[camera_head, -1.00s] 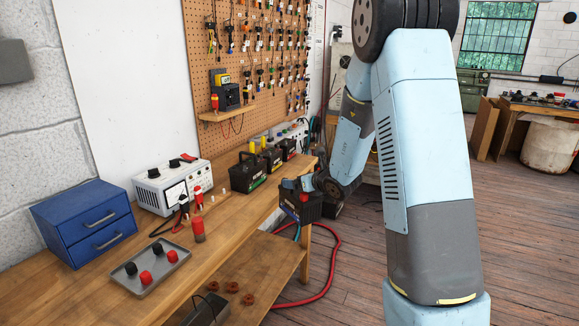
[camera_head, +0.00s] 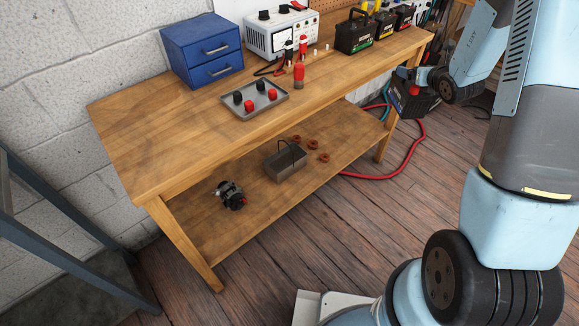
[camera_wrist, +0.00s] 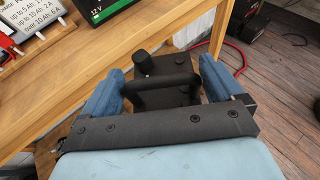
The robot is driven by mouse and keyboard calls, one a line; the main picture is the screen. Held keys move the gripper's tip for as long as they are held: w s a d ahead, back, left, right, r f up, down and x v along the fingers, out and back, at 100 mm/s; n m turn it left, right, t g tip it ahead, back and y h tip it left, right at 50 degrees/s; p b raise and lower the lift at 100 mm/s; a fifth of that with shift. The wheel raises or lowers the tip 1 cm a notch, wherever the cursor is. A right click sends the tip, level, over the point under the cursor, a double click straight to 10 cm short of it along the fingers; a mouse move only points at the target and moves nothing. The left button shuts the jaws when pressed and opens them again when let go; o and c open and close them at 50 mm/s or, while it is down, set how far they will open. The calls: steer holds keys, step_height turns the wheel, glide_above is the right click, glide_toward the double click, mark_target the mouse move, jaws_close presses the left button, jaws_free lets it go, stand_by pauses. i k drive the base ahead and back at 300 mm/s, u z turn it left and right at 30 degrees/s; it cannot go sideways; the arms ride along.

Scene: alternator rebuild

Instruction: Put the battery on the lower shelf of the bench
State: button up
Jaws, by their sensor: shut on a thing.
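My gripper (camera_head: 414,76) is shut on a dark battery (camera_head: 412,100) and holds it off the floor beside the right end of the bench (camera_head: 150,130). In the wrist view my gripper (camera_wrist: 165,92) has its blue fingers on either side of the battery (camera_wrist: 182,68), whose black handle and one round terminal cap show. The battery's underside is hidden there. The lower shelf (camera_head: 330,145) shows in the head view, below the bench top; the battery is outside it, to the right.
On the shelf are a small alternator (camera_head: 230,195), a grey box with a wire handle (camera_head: 286,162) and several copper-coloured rings (camera_head: 313,144). Bare boards lie between them. A bench leg (camera_head: 388,135) stands at the right end. A red hose (camera_head: 400,165) lies on the floor.

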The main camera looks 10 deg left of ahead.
mark_target(349, 131)
steer(key=k, duration=1.15)
steer(key=i, duration=0.5)
steer(key=z, duration=0.45)
steer(key=i, duration=1.25)
steer(key=u, duration=0.45)
